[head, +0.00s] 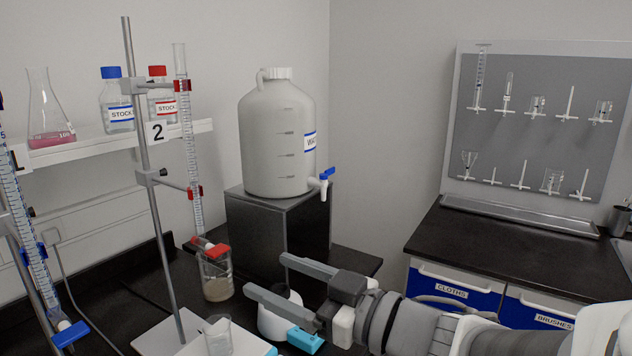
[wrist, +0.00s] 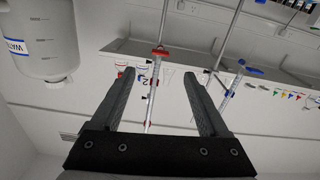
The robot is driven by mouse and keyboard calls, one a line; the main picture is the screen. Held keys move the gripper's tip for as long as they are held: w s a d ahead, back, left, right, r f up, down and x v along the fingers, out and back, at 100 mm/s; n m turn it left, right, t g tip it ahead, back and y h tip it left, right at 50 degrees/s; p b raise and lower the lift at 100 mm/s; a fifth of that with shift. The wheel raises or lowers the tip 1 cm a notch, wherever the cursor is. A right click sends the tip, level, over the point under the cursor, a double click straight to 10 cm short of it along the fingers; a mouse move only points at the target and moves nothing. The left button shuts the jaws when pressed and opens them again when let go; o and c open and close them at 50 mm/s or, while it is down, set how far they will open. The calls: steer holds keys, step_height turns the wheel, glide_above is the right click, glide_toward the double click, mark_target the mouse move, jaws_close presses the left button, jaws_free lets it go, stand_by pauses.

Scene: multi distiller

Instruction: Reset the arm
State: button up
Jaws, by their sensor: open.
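My gripper (head: 272,283) is in the lower middle of the head view, at the end of my arm, which comes in from the lower right. Its two grey fingers are spread apart with nothing between them. It is above the dark bench, in front of the black box under the water carboy. In the wrist view my gripper (wrist: 151,72) is also open and empty, and the burette stands show beyond the fingers. The picture there looks rotated.
A white carboy (head: 277,140) stands on a black box (head: 262,235). A beaker (head: 216,278) sits under the red-clamped burette (head: 187,130) on stand 2. Another beaker (head: 218,338) is close to my fingers at the left. A drying rack (head: 530,125) hangs at the right.

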steer(key=w+d+r+m+t+h+p, duration=0.25)
steer(key=d+m+h, duration=0.25)
steer(key=d+h, duration=0.3)
steer(key=w+d+r+m+t+h+p, duration=0.2)
steer(key=w+d+m+t+h, duration=0.3)
steer(key=d, duration=0.6)
steer(key=s+d+f+m+g+h+p, duration=0.2)
steer(key=s+d+m+g+h+p, duration=0.1)
steer(key=s+d+g+h, duration=0.4)
steer(key=s+a+f+g+y+p, duration=0.2)
steer(key=s+a+g+y, duration=0.1)
steer(key=s, duration=0.7)
steer(key=shift+s+a+y, duration=0.2)
steer(key=shift+s+y, duration=0.1)
steer(key=shift+y, duration=0.2)
steer(key=c, duration=0.4)
steer(key=shift+a, duration=0.1)
steer(key=shift+c, duration=0.2)
